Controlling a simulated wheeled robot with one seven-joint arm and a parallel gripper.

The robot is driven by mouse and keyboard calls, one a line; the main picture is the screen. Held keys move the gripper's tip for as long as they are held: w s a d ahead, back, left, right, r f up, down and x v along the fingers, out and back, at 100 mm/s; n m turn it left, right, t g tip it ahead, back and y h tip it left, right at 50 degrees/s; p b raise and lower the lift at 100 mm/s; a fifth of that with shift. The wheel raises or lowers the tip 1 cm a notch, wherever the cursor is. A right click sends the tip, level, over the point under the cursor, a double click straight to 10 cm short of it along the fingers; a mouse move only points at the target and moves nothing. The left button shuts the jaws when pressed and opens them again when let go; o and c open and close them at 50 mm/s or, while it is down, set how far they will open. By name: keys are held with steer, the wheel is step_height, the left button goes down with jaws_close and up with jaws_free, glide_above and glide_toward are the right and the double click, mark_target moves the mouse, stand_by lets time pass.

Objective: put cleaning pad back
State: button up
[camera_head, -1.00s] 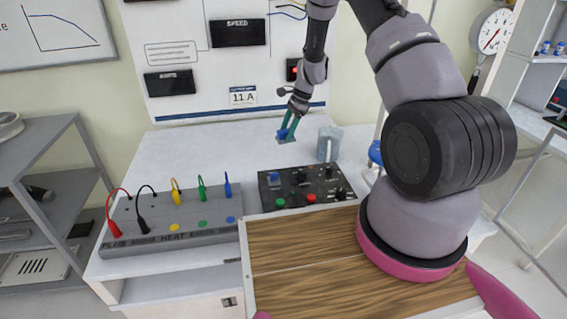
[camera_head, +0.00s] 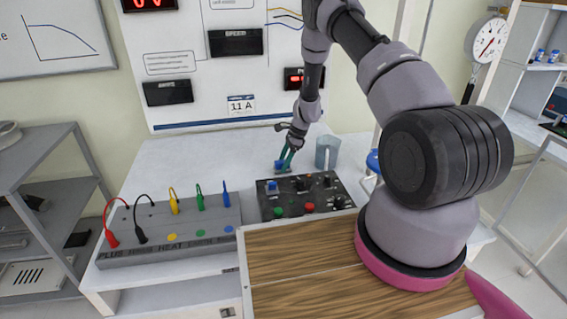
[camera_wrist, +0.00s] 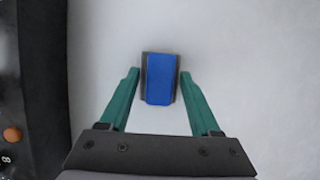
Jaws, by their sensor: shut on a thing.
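The cleaning pad is a blue block on a dark grey base. In the wrist view the pad (camera_wrist: 160,80) sits between the two green fingers of my gripper (camera_wrist: 160,74). In the head view my gripper (camera_head: 287,157) points down with its fingers on the pad (camera_head: 281,167), just behind the black control box. The pad is low, at or just above the white tabletop; I cannot tell if it touches. My gripper is shut on the pad.
The black control box (camera_head: 305,195) with knobs and buttons stands in front of the pad. A grey-blue cup (camera_head: 327,152) is close on the right. A grey terminal block (camera_head: 170,230) with coloured plugs lies left. The white table (camera_head: 200,165) is clear left of the pad.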

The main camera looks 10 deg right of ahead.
steer(key=shift+f, duration=0.1)
steer(key=o, duration=1.3)
steer(key=s+d+r+n+t, duration=0.1)
steer(key=d+r, duration=0.1)
steer(key=r, duration=1.1)
steer(key=s+d+r+n, duration=0.1)
steer(key=d+r+n, duration=0.1)
steer(key=r, duration=1.2)
steer(key=s+r+n+t, duration=0.1)
steer(key=s+r+n, duration=0.1)
steer(key=s+r, duration=0.45)
steer(key=s+r+n+t, duration=0.1)
steer(key=s+r+n, duration=0.15)
steer(key=r, duration=0.65)
steer(key=s+r+n+t+h, duration=0.1)
steer(key=s+r, duration=0.4)
steer(key=s, duration=0.6)
steer(key=s+d+r+n+t+h, duration=0.1)
steer(key=s+r+n+t, duration=0.2)
steer(key=s, duration=0.9)
step_height(320, 180, up, 2)
steer(key=shift+d+r+n, duration=0.1)
steer(key=shift+d+n, duration=0.05)
steer(key=shift+n, duration=1.1)
